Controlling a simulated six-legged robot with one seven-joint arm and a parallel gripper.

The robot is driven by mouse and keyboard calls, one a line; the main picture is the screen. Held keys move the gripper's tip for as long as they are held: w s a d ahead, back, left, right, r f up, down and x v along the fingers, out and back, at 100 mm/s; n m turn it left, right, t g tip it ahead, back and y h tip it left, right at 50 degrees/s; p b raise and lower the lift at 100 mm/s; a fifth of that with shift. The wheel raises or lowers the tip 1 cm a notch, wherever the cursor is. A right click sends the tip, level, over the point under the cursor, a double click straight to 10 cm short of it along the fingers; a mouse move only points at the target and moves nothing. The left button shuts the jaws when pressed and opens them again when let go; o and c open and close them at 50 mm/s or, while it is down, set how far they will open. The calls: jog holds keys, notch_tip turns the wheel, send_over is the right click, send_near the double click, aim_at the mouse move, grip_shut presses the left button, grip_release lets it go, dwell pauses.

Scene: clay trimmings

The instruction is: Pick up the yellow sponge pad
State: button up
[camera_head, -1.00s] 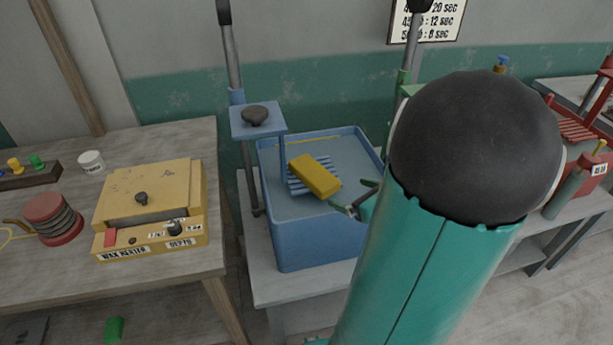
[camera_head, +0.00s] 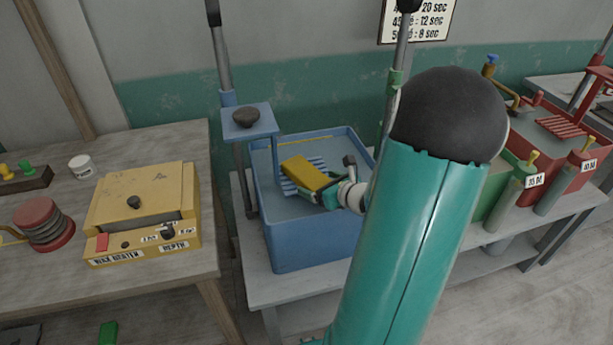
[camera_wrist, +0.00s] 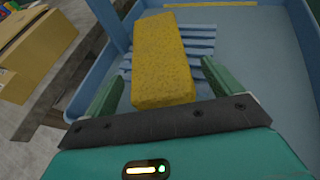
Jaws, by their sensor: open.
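The yellow sponge pad (camera_head: 308,173) lies on a blue slatted rack (camera_head: 290,187) inside the blue tub (camera_head: 310,238). In the wrist view the sponge (camera_wrist: 161,55) is a porous block, its long side running away from me. My gripper (camera_head: 332,183) is over the tub at the sponge's near right end. In the wrist view my gripper (camera_wrist: 163,72) is open, with one green finger on each side of the sponge's near part and a gap on both sides. I cannot tell whether the fingertips are down level with the sponge.
A blue post with a plate and dark knob (camera_head: 245,118) stands at the tub's left side. The tub walls surround my gripper. A yellow wax heater (camera_head: 145,212) sits on the left table. Green and red tubs (camera_head: 560,150) stand at the right.

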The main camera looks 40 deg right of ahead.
jog(key=shift+x, duration=1.4)
jog(key=c, duration=1.2)
jog(key=shift+o, duration=0.2)
notch_tip(320, 180, up, 28)
